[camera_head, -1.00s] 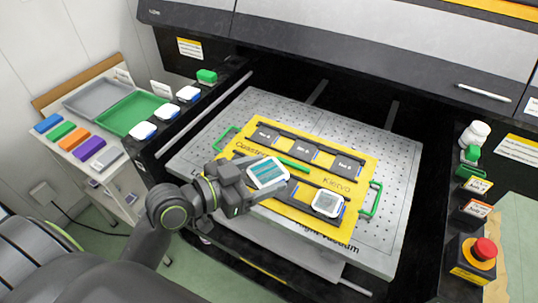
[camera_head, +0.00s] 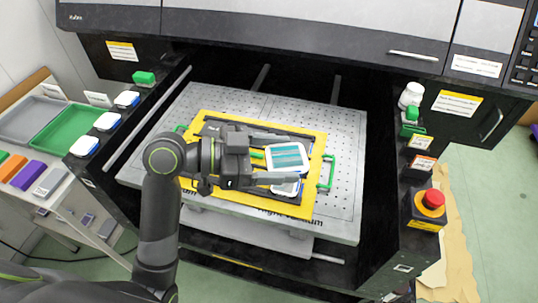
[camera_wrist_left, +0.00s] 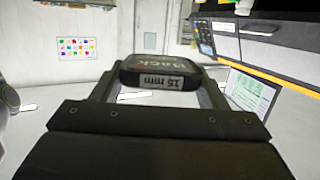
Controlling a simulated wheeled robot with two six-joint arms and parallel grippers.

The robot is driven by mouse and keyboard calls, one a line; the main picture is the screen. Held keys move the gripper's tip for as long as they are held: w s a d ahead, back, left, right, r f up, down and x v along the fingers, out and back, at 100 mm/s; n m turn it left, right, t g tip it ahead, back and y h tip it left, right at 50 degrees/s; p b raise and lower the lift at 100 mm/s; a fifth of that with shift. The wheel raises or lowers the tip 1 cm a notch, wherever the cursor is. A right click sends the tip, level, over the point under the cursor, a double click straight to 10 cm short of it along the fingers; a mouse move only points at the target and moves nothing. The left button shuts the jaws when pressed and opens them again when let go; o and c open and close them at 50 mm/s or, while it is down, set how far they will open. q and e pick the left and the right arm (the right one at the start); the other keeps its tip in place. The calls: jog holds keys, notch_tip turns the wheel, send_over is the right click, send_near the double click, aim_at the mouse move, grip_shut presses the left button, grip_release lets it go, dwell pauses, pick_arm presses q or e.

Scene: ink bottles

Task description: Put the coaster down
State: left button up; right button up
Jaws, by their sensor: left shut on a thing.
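The held coaster (camera_head: 288,158) is white-edged with teal stripes on top. My left gripper (camera_head: 293,157) is shut on it, its two fingers on opposite sides, over the right part of the yellow jig plate (camera_head: 250,203). In the left wrist view the coaster (camera_wrist_left: 160,75) shows a dark face with lettering and a "15 mm" label on its edge, between the fingers. Another coaster (camera_head: 285,189) lies in the jig's front right, partly hidden by the lower finger. The gripper hides most of the jig's other slots. My right gripper is not in view.
The jig lies on a perforated metal bed (camera_head: 345,135) with bare room around it. Green handles (camera_head: 327,172) flank the jig. A dark printer body stands behind. A red stop button (camera_head: 432,198) is at right. A green tray (camera_head: 65,132) and coloured blocks are at left.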

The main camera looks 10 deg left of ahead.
pick_arm(q)
jog(key=w+d+f+m+g+h, duration=0.1)
jog(key=w+d+f+m+g, duration=0.3)
jog(key=g, duration=0.1)
jog(key=s+a+f+n+t+y, duration=0.1)
jog(key=s+a+n+t, duration=0.1)
jog(key=a, duration=0.7)
jog(key=s+a+f+n+t+y, duration=0.1)
jog(key=s+a+n+t+y, duration=0.1)
jog(key=a+n+t, duration=0.3)
jog(key=shift+s+a+f+t, duration=0.2)
jog(key=shift+a+t, duration=0.9)
jog(key=shift+a, duration=1.05)
